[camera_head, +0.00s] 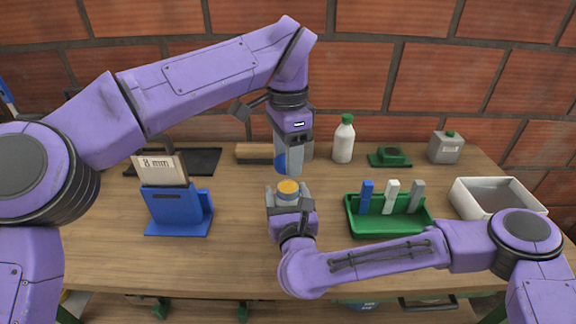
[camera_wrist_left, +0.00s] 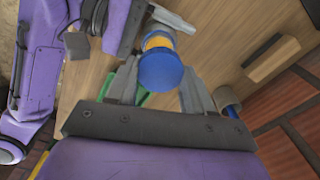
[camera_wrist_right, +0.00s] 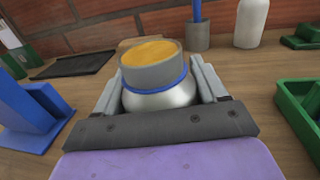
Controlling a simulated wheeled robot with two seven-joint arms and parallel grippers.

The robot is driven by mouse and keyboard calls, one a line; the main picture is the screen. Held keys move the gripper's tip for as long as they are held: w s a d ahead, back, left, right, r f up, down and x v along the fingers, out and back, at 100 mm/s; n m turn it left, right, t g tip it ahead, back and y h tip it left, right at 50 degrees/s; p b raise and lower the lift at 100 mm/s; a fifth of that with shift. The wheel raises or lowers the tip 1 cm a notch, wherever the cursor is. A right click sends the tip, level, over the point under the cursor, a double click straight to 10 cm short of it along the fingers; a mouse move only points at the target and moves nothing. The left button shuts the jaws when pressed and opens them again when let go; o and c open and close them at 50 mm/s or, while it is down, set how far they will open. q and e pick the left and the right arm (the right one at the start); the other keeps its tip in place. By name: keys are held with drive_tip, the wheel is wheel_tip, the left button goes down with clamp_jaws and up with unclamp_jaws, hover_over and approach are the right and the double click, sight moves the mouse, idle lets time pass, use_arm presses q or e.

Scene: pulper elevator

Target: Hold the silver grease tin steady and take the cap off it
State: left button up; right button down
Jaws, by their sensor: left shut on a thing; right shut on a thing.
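The silver grease tin (camera_wrist_right: 160,97) stands upright between the fingers of my right gripper (camera_wrist_right: 155,88), which is shut on it. Its open top shows orange grease (camera_wrist_right: 152,52), with a blue ring round its neck. In the head view the tin (camera_head: 288,196) and my right gripper (camera_head: 290,200) are at the middle of the table. My left gripper (camera_head: 289,165) is above it, shut on the round blue cap (camera_head: 281,162). In the left wrist view the cap (camera_wrist_left: 160,71) sits between the fingertips, apart from the tin and covering part of the orange top.
A blue holder (camera_head: 174,207) with an 8 mm card stands left. A green tray (camera_head: 388,228) with upright blocks and a white bin (camera_head: 497,212) are right. A white bottle (camera_head: 343,141), a grey can (camera_head: 445,147) and a grey cup (camera_wrist_right: 197,37) stand behind.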

unclamp_jaws()
